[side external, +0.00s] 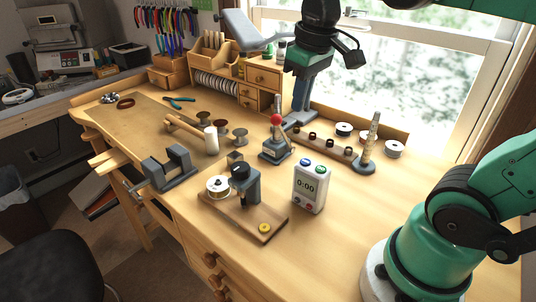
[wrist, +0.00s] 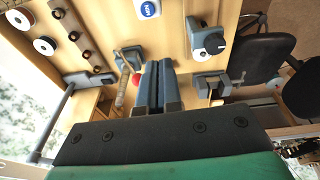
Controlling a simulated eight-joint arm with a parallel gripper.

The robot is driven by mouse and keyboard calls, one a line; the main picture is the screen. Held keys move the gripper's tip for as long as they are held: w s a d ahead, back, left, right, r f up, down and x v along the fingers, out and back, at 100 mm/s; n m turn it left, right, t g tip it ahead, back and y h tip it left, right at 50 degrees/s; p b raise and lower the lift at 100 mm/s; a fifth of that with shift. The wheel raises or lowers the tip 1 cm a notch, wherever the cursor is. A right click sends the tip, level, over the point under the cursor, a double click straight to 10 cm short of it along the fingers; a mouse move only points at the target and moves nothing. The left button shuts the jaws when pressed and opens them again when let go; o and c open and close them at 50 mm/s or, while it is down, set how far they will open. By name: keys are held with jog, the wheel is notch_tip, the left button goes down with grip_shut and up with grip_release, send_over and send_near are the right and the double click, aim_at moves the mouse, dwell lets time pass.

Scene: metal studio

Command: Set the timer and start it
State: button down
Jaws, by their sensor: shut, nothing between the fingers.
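The timer (side external: 311,188) is a white upright box on the bench, right of centre in the side external view. Its display reads 0:00. A blue and a green button sit on top, and small reddish knobs sit low on its front. In the wrist view only part of the timer (wrist: 147,9) shows at the top edge, with its blue button. My gripper (side external: 297,110) is above the back of the bench, behind and apart from the timer. Its blue-grey fingers (wrist: 159,63) are closed together and empty.
A red-knobbed lever press (side external: 275,151) stands between my gripper and the timer. A motor on a wooden board (side external: 245,215) is left of the timer. A wooden spool rack (side external: 325,147) and a post (side external: 370,145) stand behind it. Bench in front is clear.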

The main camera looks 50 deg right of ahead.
aim_at(306, 161)
jog(key=r, duration=0.1)
jog(key=d+r+g, duration=0.1)
jog(key=s+r+g, duration=0.1)
jog(key=shift+s+d+r, duration=0.1)
jog(key=shift+d+r, duration=0.1)
jog(key=shift+d, duration=0.05)
notch_tip(306, 161, down, 14)
jog(key=shift+f, duration=0.1)
dwell(0.6)
jog(key=shift+f, duration=0.75)
jog(key=shift+w+r, duration=0.15)
jog(key=shift+r, duration=2.1)
jog(key=shift+w+r, duration=0.1)
jog(key=shift+r, duration=2.15)
